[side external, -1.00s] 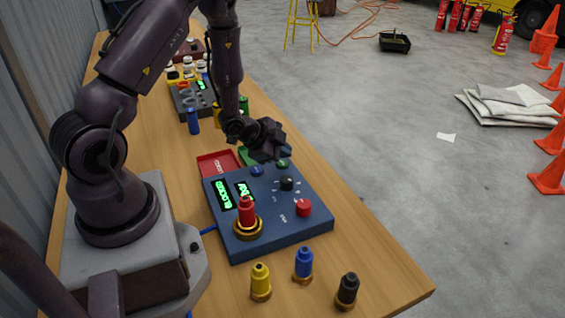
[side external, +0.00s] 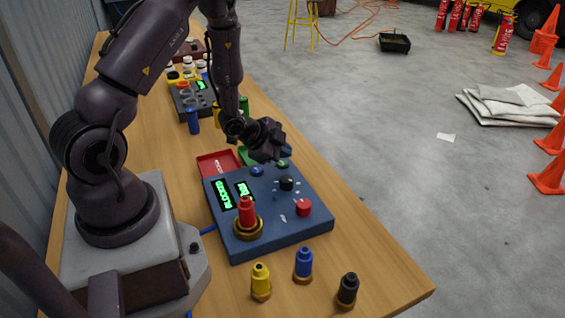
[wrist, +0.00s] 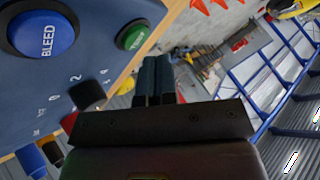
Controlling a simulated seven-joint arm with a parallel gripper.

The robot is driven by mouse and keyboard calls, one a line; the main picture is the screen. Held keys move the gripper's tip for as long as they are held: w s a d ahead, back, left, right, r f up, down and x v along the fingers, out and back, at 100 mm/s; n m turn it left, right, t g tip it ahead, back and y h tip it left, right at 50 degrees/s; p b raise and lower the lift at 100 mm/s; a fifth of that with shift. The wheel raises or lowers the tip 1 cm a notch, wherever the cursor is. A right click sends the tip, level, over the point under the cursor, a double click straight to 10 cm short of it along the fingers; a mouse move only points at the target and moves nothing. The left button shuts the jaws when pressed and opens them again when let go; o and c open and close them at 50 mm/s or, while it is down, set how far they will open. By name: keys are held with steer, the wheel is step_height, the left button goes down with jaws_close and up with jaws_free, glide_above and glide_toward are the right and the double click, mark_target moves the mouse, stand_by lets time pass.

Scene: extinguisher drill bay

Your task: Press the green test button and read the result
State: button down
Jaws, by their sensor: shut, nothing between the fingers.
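The blue test console (side external: 270,238) lies on the bench. Its green button (side external: 283,163) sits at the far edge, partly behind my gripper; in the wrist view the green button (wrist: 133,35) is labelled TEST. My gripper (side external: 272,155) is shut and empty over that far edge; its fingers (wrist: 157,82) appear beside the button, and contact cannot be told. The left display (side external: 223,194) seems to read BLOCKED in green. The smaller display (side external: 244,190) is lit but too small to read surely. A red cylinder (side external: 246,212) stands upright in a brass ring on the console.
The console also has a blue BLEED button (wrist: 42,32), a black knob (side external: 287,184) and a red button (side external: 304,207). Yellow (side external: 261,282), blue (side external: 303,263) and black (side external: 347,290) cylinders stand in front. A red tray (side external: 217,163) lies behind the console.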

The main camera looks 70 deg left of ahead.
mark_target(283, 164)
steer(key=shift+f, duration=0.15)
steer(key=shift+f, duration=0.25)
steer(key=shift+f, duration=0.45)
stand_by(0.8)
steer(key=shift+r, duration=0.85)
steer(key=shift+r, duration=2.55)
